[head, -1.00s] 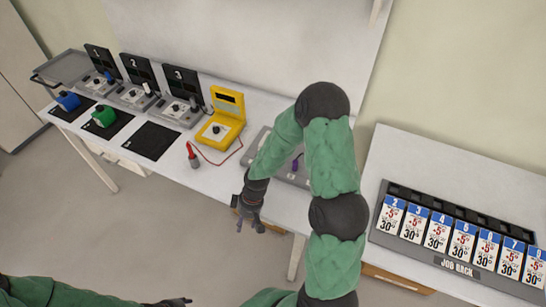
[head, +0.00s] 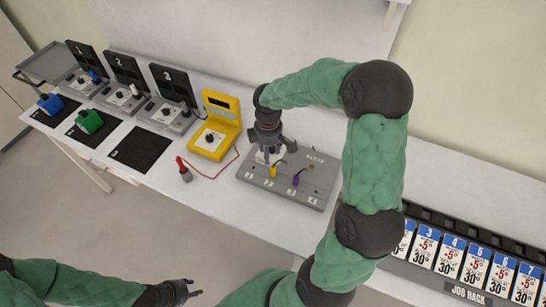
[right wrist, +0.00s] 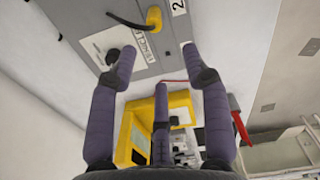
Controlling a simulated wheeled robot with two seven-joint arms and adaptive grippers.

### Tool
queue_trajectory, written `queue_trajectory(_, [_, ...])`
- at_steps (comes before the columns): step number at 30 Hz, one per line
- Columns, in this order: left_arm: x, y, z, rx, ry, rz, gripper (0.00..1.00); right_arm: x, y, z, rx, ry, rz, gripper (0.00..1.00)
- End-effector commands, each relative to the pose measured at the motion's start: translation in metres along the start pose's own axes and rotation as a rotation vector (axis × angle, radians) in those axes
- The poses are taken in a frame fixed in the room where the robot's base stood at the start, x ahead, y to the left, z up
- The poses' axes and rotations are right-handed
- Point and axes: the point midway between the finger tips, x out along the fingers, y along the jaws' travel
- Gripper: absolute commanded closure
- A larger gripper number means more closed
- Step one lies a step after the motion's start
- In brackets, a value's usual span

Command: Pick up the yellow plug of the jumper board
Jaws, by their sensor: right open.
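The grey jumper board (head: 262,192) lies on the white bench. Its yellow plug (head: 273,171) stands upright on it, with a purple plug (head: 296,179) to the right. My right gripper (head: 267,155) is over the board's left part, just left of and behind the yellow plug. In the right wrist view, the right gripper (right wrist: 160,58) is open and empty; the yellow plug (right wrist: 154,18) with its dark lead is beyond the fingertips, near the top edge. My left gripper (head: 182,292) is low in front of the bench, away from the board; its opening is unclear.
A yellow meter (head: 216,125) and a red-tipped probe (head: 184,170) on a red lead are left of the board. Numbered stations with black mats (head: 141,148) stand further left. The job rack (head: 463,290) with cards is at right.

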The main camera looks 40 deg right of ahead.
Motion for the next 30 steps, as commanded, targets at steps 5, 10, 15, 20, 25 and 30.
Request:
queue_trajectory(5, [0.002,-0.001,0.001,-0.001,-0.002,0.000,0.60,0.009,0.000,0.002,-0.004,-0.005,0.000,0.52])
queue_trajectory(10, [0.007,-0.003,0.001,-0.002,-0.002,0.000,0.60,0.035,0.000,0.003,-0.002,-0.005,-0.002,0.52])
queue_trajectory(15, [0.009,-0.004,0.001,-0.002,-0.002,0.000,0.60,0.052,0.000,0.003,-0.004,-0.004,0.000,0.52])
queue_trajectory(20, [0.010,-0.004,0.000,-0.001,-0.001,0.000,0.60,0.058,0.000,0.003,-0.002,-0.002,0.001,0.52])
queue_trajectory(25, [0.014,-0.005,0.000,-0.001,-0.001,0.000,0.60,0.074,-0.002,0.010,-0.001,-0.003,0.000,0.52])
queue_trajectory(30, [0.020,-0.007,0.000,-0.001,-0.001,0.000,0.60,0.099,-0.004,0.015,-0.003,-0.004,-0.001,0.52])
